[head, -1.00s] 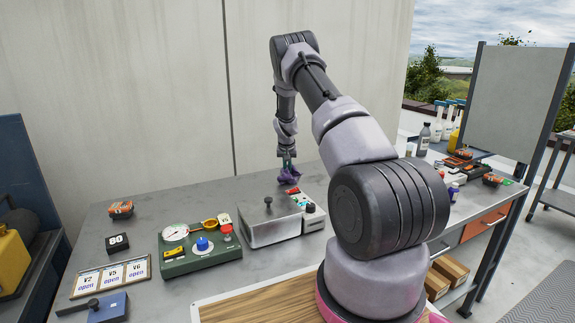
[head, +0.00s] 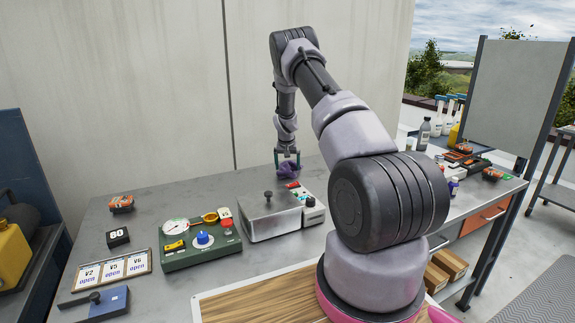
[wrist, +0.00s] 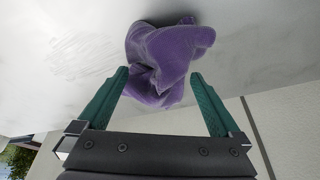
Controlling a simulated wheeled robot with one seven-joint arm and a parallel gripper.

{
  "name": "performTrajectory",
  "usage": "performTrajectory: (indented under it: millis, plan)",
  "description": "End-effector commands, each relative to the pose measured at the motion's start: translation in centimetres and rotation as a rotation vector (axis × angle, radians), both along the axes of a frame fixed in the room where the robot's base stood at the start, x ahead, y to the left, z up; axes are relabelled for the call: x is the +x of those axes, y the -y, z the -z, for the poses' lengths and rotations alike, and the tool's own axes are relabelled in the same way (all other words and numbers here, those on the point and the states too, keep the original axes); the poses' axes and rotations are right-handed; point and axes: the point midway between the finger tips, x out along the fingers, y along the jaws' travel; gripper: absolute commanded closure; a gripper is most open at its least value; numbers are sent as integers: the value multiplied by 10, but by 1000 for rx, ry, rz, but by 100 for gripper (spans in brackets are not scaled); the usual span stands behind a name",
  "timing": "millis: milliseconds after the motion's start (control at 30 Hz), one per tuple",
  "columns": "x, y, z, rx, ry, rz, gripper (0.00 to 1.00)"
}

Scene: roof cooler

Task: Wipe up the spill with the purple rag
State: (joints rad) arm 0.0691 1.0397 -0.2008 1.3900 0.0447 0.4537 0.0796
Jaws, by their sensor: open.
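The purple rag (head: 288,170) lies crumpled on the grey bench behind the metal box. In the wrist view the rag (wrist: 168,55) sits just beyond and between my fingertips. My gripper (head: 287,158) is open above the rag, its two green fingers apart. In the wrist view my gripper (wrist: 160,78) shows a clear gap between the fingers, and nothing is clamped. A faint, pale streaky patch (wrist: 82,55) shows on the surface beside the rag in the wrist view; I cannot tell whether it is the spill.
A metal box with a knob (head: 270,217) stands in front of the rag. A green gauge panel (head: 200,243) is to its left. Bottles and tools crowd the right end. A wall (head: 150,90) rises behind.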

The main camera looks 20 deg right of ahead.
Motion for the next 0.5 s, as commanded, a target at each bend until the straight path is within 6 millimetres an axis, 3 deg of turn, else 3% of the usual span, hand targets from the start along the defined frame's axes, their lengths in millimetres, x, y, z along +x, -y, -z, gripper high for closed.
performTrajectory:
  millis: [267,500]
  plan:
    - [0,0,13,0,1,0,2]
    - [0,0,13,0,0,0,53]
